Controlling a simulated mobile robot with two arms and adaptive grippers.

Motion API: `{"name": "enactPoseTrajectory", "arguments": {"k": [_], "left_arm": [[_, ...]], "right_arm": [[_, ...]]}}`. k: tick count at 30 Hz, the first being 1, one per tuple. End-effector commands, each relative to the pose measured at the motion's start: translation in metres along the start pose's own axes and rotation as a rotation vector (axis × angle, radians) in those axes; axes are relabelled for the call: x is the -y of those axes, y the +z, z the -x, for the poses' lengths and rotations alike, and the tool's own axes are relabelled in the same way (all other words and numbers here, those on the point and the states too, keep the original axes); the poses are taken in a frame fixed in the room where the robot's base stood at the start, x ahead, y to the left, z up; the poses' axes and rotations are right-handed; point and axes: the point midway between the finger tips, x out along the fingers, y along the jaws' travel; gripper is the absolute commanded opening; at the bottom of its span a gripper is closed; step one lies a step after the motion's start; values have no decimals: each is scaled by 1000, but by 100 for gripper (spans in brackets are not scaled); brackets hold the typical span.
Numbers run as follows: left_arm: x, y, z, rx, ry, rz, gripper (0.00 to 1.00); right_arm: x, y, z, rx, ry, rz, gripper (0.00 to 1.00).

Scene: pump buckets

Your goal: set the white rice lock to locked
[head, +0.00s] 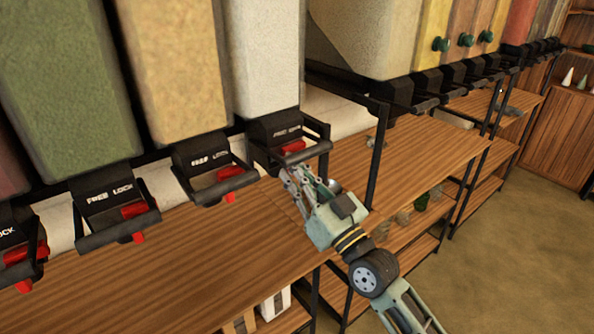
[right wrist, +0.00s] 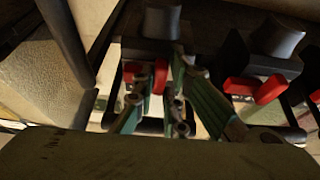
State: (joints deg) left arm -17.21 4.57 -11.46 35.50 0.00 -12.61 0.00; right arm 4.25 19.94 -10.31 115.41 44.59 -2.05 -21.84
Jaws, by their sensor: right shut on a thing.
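The white rice bin (head: 268,55) is the pale bin above the fourth visible black dispenser from the left. Its dispenser (head: 270,132) has a FREE / LOCK label and a red lock lever (head: 293,146) under the label's right part. My right gripper (head: 298,176) is just below this dispenser, shut on the lever's lower part, which it hides in the head view. In the right wrist view the red lever (right wrist: 160,76) shows between the fingers of my right gripper (right wrist: 163,92). The exact lock setting is hard to tell. My left gripper is not in view.
Similar dispensers with red levers, such as the one beside it (head: 207,160), stand to the left in the head view. A black rack post (head: 374,150) stands close right of my arm. The wooden counter (head: 200,262) below is mostly clear.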

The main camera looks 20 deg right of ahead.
Motion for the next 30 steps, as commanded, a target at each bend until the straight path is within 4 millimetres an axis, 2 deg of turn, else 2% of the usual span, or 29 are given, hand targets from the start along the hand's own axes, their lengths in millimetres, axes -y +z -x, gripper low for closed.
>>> {"name": "enactPoseTrajectory", "arguments": {"k": [11, 19, 26, 27, 30], "left_arm": [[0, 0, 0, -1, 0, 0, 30], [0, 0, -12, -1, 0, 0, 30], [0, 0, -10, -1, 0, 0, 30], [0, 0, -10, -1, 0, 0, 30], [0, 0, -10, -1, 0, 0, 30]], "right_arm": [[0, 0, 0, 0, 0, -2, 0], [-26, 1, 0, -1, 0, 0, 0], [-28, -1, 0, -2, 2, -4, 0], [-28, -1, 0, -2, 2, -4, 13], [-28, -1, 0, -2, 2, -3, 22]]}}
